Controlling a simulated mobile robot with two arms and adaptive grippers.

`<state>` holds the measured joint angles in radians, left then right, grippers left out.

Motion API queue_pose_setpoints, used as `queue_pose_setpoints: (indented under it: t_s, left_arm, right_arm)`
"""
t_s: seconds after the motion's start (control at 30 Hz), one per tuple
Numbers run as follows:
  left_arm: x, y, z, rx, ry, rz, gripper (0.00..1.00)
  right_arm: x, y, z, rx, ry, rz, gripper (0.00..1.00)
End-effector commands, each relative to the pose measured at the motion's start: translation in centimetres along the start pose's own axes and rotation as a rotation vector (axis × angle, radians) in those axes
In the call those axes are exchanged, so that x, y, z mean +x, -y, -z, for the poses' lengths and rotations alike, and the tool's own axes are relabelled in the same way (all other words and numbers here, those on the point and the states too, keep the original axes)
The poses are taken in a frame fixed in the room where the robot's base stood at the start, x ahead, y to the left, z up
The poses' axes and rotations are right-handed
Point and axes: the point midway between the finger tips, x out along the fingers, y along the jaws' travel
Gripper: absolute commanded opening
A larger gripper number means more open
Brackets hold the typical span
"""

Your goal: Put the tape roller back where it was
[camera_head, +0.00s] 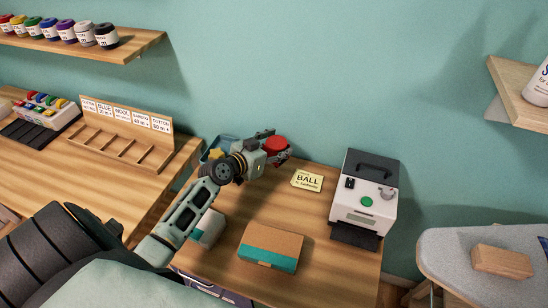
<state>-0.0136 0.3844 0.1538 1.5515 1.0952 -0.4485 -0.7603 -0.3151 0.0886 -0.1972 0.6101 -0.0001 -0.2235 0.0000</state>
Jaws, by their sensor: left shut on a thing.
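My left gripper (275,146) reaches in from the lower left over the back of the small wooden table (315,245). Its fingers are shut on a red thing (277,144), which shows only in part between them. It may be the tape roller, but its shape is mostly hidden, and I cannot tell whether it touches the table. A blue tray (221,143) with a yellow piece lies partly hidden behind my gripper. My right gripper is not in view.
A yellow "BALL" card (307,180), a teal-and-brown box (271,248) and a white machine (364,193) are on the table. A white box (208,228) is below my arm. A wooden rack (122,140) stands left. The table's middle is clear.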

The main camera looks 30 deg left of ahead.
Motion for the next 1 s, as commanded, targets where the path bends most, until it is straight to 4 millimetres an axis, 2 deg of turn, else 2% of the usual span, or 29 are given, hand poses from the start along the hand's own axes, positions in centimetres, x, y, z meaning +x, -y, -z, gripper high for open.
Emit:
queue_pose_setpoints:
  t_s: [0.1, 0.23, 0.4, 0.7, 0.83, 0.87, 0.93, 1.0]
  left_arm:
    - [-0.1, 0.6, -0.5, 0.0, -0.002, 0.001, 0.16]
    - [0.4, 0.7, -2.2, -0.004, 0.0, 0.001, 0.16]
    - [1.0, 0.6, -4.1, -0.003, -0.002, 0.001, 0.16]
    - [1.1, 0.6, -4.2, 0.0, -0.002, 0.0, 0.16]
    - [1.2, 0.6, -4.6, 0.001, -0.002, 0.0, 0.16]
    - [1.1, 0.6, -4.6, 0.0, -0.001, 0.0, 0.54]
    - [1.1, 0.6, -4.5, 0.0, 0.0, 0.0, 0.6]
    - [1.1, 0.6, -4.5, 0.0, 0.0, 0.0, 0.6]
  right_arm:
    - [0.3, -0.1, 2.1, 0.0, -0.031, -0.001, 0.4]
    - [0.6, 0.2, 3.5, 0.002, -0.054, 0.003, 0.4]
    - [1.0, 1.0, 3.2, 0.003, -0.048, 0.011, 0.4]
    - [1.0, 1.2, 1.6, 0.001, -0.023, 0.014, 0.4]
    - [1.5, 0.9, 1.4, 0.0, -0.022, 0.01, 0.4]
    - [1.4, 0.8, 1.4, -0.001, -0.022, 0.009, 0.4]
    - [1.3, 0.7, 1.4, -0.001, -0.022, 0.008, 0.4]
    - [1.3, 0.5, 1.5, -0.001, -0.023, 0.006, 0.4]
